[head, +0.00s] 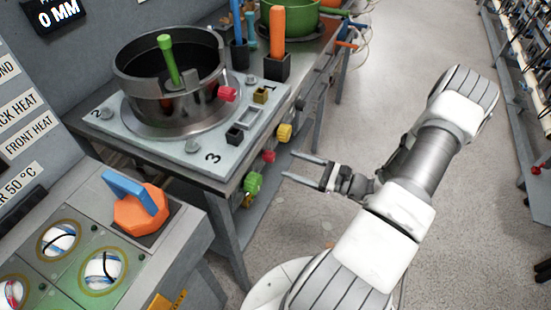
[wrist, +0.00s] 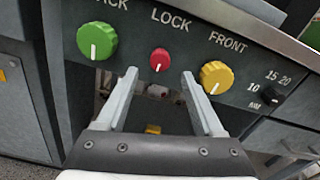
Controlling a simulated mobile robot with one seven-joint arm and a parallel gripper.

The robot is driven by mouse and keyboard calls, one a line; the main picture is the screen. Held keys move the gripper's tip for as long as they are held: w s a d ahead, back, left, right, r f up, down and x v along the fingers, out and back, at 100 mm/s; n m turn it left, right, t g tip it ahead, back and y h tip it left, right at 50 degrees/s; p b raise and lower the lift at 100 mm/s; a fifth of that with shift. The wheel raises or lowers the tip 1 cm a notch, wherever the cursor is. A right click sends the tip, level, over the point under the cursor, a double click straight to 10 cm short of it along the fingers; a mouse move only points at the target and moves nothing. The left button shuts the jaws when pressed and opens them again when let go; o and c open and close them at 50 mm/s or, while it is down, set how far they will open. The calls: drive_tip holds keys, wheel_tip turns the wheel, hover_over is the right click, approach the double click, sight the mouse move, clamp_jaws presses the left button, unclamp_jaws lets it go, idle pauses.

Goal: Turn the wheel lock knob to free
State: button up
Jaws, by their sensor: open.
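The lock knob (wrist: 159,60) is small, round and red with a white line pointing down, under the word LOCK in the wrist view. It also shows in the head view (head: 268,156) on the front side of the table. My gripper (wrist: 159,76) is open and empty, its two fingers pointing at the panel just below and either side of the red knob. In the head view my gripper (head: 287,165) is to the right of the knob, with a gap between fingertips and knob.
A larger green knob (wrist: 97,41) is left of the lock knob and a yellow knob (wrist: 215,77) right of it. A small black knob (wrist: 271,95) is further right. The round press pot (head: 170,85) stands on the table above. The floor (head: 370,85) behind my arm is clear.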

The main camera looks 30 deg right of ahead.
sight(274, 158)
drive_tip(key=x, duration=0.6)
drive_tip(key=shift+c, duration=0.3)
clamp_jaws()
